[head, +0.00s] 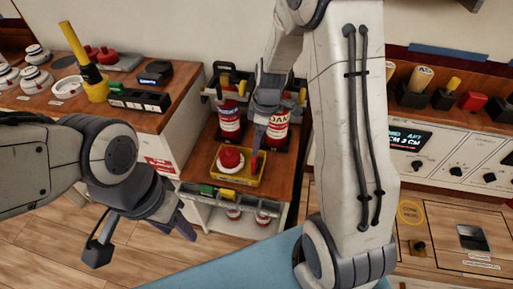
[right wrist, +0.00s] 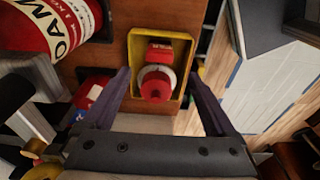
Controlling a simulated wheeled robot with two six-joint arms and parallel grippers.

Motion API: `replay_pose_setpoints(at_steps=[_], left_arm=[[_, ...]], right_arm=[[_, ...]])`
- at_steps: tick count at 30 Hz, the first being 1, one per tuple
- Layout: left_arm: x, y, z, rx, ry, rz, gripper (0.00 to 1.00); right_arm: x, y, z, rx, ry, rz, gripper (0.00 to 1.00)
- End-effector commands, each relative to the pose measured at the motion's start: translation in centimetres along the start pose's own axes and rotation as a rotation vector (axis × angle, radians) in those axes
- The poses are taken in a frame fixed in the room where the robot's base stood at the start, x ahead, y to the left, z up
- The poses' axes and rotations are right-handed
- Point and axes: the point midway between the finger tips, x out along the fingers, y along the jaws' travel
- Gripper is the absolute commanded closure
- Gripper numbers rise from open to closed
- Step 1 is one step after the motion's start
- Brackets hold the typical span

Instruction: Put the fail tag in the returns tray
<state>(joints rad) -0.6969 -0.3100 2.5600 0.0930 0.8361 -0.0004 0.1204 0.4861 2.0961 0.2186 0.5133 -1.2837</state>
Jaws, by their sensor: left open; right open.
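A yellow tray (head: 262,180) stands on the wooden stand in the middle of the head view; it also shows in the right wrist view (right wrist: 132,45). In it lie a white piece with a red knob (right wrist: 155,84) and a red block with pale lettering (right wrist: 160,52). I cannot make out which thing is the fail tag, or whether this is the returns tray. My right gripper (right wrist: 158,76) is open above the tray, its fingers either side of the knobbed piece with gaps. My left gripper (head: 142,240) is open and empty, over the floor at lower left.
Two red and white canisters (head: 230,120) stand in a dark rack behind the tray. A wooden counter (head: 40,110) with knobs and a yellow-handled tool (head: 85,60) is at left. A control panel (head: 460,150) is at right. My right arm hides part of the stand.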

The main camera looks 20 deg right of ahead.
Motion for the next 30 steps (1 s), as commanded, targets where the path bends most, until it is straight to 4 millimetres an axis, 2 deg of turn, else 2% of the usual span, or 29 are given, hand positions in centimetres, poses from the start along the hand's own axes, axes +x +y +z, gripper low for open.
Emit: replay_pose_setpoints(at_steps=[1,5,8,11,14,15,18,21,25,30], left_arm=[[-0.2,0.0,0.0,0.0,0.0,0.0,0.5],[-0.3,0.0,0.0,0.0,0.0,0.0,0.5],[-0.3,0.0,0.0,0.0,0.0,0.0,0.5],[-0.3,0.0,0.0,0.0,0.0,0.0,0.5],[-0.3,0.0,0.0,0.0,0.0,0.0,0.5],[-0.3,0.0,0.0,0.0,0.0,0.0,0.5],[-0.3,0.0,0.0,0.0,0.0,0.0,0.5],[-0.3,0.0,0.0,0.0,0.0,0.0,0.5],[-0.3,0.0,0.0,0.0,0.0,0.0,0.5],[-0.3,0.0,0.0,0.0,0.0,0.0,0.5]], right_arm=[[-0.9,0.1,0.0,0.001,0.002,0.003,0.09],[-2.1,0.1,0.0,0.001,0.001,0.002,0.09],[-3.1,-1.0,-0.8,0.004,0.001,-0.001,0.09],[-4.9,-4.5,-2.9,0.03,0.001,-0.008,0.09],[-7.3,-10.6,-5.1,0.08,-0.003,-0.022,0.09],[-8.3,-13.3,-5.5,0.106,-0.008,-0.028,0.09],[-10.2,-19.6,-5.3,0.176,-0.021,-0.039,0.09],[-11.5,-24.3,-3.9,0.239,-0.035,-0.044,0.09],[-12.2,-27.8,-2.0,0.302,-0.048,-0.044,0.09],[-12.4,-29.1,-1.0,0.338,-0.056,-0.043,0.09]])
